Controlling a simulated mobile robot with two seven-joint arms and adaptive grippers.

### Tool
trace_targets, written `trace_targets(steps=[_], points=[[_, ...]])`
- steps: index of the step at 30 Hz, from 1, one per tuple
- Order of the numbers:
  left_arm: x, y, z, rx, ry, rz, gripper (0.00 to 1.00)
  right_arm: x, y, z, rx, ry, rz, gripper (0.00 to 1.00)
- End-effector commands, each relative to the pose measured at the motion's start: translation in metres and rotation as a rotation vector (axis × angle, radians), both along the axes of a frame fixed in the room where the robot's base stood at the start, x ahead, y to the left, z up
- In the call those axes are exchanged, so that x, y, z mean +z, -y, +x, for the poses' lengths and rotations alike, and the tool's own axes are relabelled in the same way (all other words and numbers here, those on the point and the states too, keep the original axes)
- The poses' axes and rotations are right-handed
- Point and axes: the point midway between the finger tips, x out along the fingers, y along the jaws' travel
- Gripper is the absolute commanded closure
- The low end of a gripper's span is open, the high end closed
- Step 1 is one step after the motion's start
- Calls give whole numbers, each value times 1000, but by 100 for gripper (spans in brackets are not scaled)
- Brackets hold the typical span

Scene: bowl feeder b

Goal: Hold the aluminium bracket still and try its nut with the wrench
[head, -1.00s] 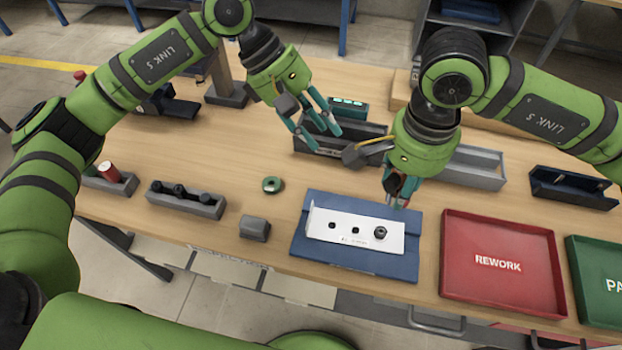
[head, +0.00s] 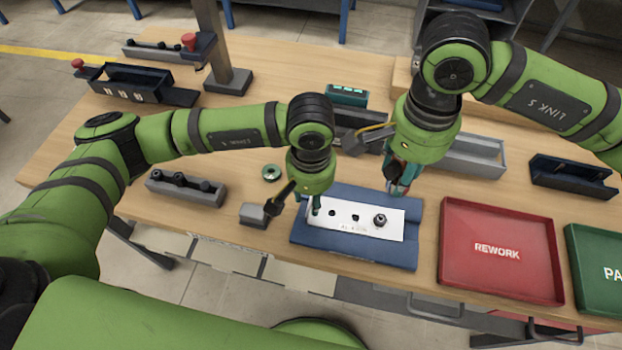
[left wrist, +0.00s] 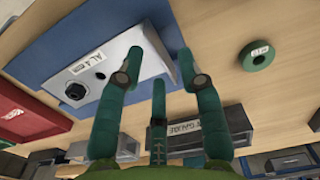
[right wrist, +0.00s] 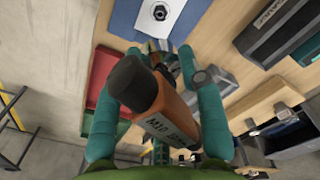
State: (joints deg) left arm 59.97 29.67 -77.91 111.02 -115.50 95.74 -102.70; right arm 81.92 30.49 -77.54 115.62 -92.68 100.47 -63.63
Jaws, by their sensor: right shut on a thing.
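The aluminium bracket (head: 345,222) is a pale plate with two dark holes and an upright flange at its left end. It lies on a blue mat (head: 350,253). Its dark nut (head: 380,220) sits near the right end. My left gripper (head: 300,212) is at the bracket's left end. In the left wrist view its fingers (left wrist: 160,75) are apart, around the end flange (left wrist: 150,50); I see no clear grip. My right gripper (head: 398,188) is shut on the wrench, whose orange handle (right wrist: 168,108) shows in the right wrist view. The wrench's far end is hidden; the gripper is behind the nut.
A red REWORK tray (head: 448,278) and a green tray (head: 578,262) stand to the right. A grey block (head: 254,215), a green ring (head: 271,172) and a rack of black parts (head: 185,187) are to the left. Bins stand behind the right gripper.

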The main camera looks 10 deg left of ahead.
Motion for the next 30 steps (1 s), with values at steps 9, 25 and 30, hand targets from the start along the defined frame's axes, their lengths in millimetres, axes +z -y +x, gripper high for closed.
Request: trace_targets(steps=[9, 25, 30], points=[[-28, 0, 0, 1, -1, -1, 63, 0, 0, 0, 0, 1, 1, 100], [-28, 0, 0, 1, 0, -1, 100, 0, 0, 0, 0, 1, 1, 100], [-28, 0, 0, 1, 0, -1, 100, 0, 0, 0, 0, 1, 1, 100]])
